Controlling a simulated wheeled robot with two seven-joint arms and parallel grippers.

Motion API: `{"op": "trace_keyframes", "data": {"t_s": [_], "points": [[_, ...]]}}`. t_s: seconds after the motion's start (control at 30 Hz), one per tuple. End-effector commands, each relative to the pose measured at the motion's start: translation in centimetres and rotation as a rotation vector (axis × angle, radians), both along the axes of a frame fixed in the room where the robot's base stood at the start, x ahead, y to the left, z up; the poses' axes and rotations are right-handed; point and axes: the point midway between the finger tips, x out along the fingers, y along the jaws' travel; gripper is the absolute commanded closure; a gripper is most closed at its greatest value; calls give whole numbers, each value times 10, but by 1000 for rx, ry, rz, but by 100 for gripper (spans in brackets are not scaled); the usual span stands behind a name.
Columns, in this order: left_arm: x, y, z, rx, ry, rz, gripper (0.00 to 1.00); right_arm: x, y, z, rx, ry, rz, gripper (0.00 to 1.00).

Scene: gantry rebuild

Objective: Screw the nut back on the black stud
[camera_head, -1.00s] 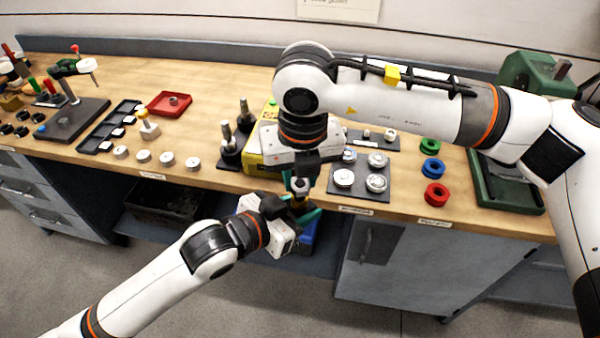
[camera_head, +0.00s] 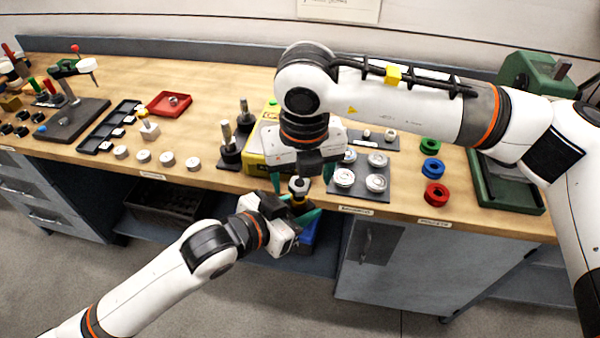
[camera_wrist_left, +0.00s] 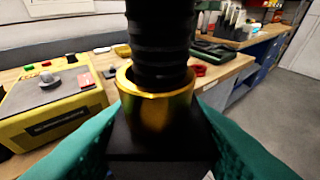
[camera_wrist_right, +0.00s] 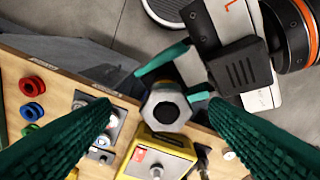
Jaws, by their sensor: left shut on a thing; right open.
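My left gripper (camera_head: 304,216) is shut on the black stud's base, a dark block with a gold collar (camera_wrist_left: 155,105). The black threaded stud (camera_wrist_left: 160,40) rises upright from the collar and runs out of the top of the left wrist view. A silver hex nut (camera_wrist_right: 165,107) sits at the stud's upper end, and it also shows in the head view (camera_head: 299,185). How far it is threaded on is hidden. My right gripper (camera_head: 301,178) is open above the nut, its fingers apart on either side and clear of it.
A yellow box (camera_head: 256,160) stands on the bench behind the grippers. A dark plate with round silver parts (camera_head: 360,192) lies to the right, beside green, blue and red rings (camera_head: 433,170). Black studs on a base (camera_head: 230,157) stand to the left. The held stud is in front of the bench edge.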

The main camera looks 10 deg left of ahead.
Motion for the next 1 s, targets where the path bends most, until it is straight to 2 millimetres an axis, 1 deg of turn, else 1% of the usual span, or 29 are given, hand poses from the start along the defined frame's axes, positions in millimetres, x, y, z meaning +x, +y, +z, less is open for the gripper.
{"op": "trace_keyframes", "data": {"t_s": [0.03,0.17,0.47,0.57,0.7,0.83,0.97,1.0], "points": [[-2,-5,4,-11,-8,-14,100,-4,7,1,22,4,13,12],[-3,-5,4,-12,-8,-15,100,-4,7,1,22,4,65,13],[1,-2,3,-6,-7,-4,100,-6,7,0,20,4,482,10],[2,0,2,-4,-6,3,100,-6,7,-1,16,5,623,12],[4,1,3,-2,-9,7,100,-6,6,-2,14,6,819,20],[4,2,3,-2,-9,8,100,-6,6,-2,12,7,999,22],[4,2,3,-2,-9,8,100,-6,6,-2,11,7,1178,21],[4,2,3,-1,-8,8,100,-6,6,-2,10,6,1233,19]]}}
